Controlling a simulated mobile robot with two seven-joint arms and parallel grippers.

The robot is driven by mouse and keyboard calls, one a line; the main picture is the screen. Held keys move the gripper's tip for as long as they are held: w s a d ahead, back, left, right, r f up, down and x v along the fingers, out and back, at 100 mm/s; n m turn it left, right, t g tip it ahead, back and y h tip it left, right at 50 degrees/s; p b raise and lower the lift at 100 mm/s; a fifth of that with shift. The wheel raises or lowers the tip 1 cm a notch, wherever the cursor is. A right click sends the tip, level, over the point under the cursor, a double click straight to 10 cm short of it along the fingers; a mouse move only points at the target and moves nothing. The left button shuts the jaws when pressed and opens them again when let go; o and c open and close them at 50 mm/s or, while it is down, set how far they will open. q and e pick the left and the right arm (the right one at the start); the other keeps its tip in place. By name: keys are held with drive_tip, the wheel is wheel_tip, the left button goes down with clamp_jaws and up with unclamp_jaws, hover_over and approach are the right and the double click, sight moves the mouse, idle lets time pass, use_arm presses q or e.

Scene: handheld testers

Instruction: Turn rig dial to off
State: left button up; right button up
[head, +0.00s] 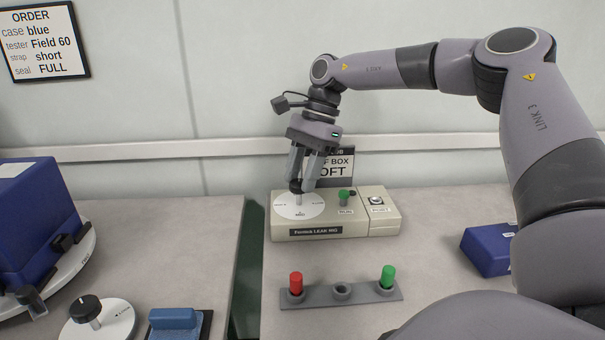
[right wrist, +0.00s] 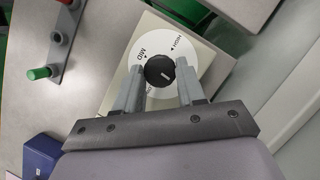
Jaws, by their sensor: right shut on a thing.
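The leak rig (head: 352,221) is a beige box at the middle of the right bench. Its white dial plate (head: 282,208) is on the left of its top and carries a black knob. In the right wrist view the knob (right wrist: 157,68) is round and dark with a pale line; MID and HIGH show on the plate (right wrist: 160,38), while another label is partly hidden by a finger. My right gripper (head: 298,183) reaches down from above, its fingers on either side of the knob and shut on it. My left gripper is in neither view.
A green knob (head: 344,197) and a small switch (head: 376,200) are on the rig's right part. A grey rack (head: 320,297) with red and green pegs lies in front. A blue case (head: 487,250) sits at right. A gap (head: 250,265) separates the benches.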

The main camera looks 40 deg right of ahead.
drive_tip(key=shift+f+n, duration=0.1)
drive_tip(key=shift+n, duration=0.5)
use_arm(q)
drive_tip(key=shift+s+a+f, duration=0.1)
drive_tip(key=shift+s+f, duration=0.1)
use_arm(e)
drive_tip(key=o, duration=1)
drive_tip(key=shift+o, duration=0.2)
drive_tip(key=shift+d+r, duration=0.1)
drive_tip(key=shift+r, duration=0.25)
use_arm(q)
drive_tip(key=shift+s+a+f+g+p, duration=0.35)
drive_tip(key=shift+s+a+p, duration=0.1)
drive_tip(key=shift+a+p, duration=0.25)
use_arm(e)
drive_tip(key=v, duration=0.6)
drive_tip(key=shift+w+r, duration=0.15)
drive_tip(key=shift+r, duration=0.1)
